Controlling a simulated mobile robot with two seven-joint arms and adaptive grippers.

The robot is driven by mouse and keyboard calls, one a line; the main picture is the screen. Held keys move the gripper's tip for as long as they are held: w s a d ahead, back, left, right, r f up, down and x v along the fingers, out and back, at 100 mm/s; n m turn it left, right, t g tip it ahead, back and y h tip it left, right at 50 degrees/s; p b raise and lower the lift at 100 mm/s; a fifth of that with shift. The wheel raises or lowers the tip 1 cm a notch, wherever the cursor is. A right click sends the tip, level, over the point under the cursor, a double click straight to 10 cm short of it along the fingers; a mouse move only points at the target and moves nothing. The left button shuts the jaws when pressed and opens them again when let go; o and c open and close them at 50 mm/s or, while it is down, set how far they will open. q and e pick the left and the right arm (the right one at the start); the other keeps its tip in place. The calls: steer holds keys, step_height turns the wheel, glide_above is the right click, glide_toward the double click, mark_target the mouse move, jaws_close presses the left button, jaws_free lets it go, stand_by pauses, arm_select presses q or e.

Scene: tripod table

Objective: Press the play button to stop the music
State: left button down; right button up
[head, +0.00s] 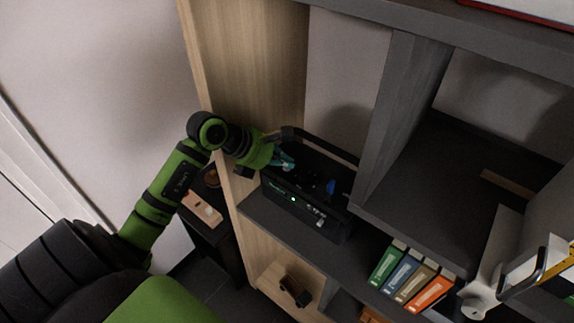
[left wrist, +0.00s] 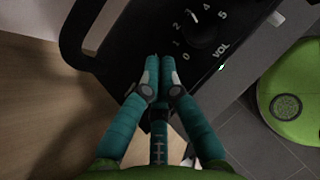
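The music player (head: 335,222) is a black box with a carrying handle (head: 330,146), standing on a dark shelf. A small green light (head: 293,199) glows on its front, and a blue part (head: 331,187) shows on its top. My left gripper (head: 288,164) is over the left end of the player's top. In the left wrist view, its teal fingers (left wrist: 160,72) are together with nothing between them, close to the black top beside the volume dial (left wrist: 203,28). I cannot tell whether they touch it. I cannot make out the play button.
The wooden side panel (head: 245,60) stands close to my left arm, and a grey divider (head: 402,110) is right of the player. Several coloured binders (head: 411,283) stand on the shelf to the right. The handle arches over the player's back.

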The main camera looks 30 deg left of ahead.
mark_target(284, 169)
arm_select(q)
steer(key=shift+r+p, duration=0.45)
steer(key=shift+r, duration=0.25)
steer(key=shift+r+p, duration=1.7)
steer(key=shift+r, duration=0.85)
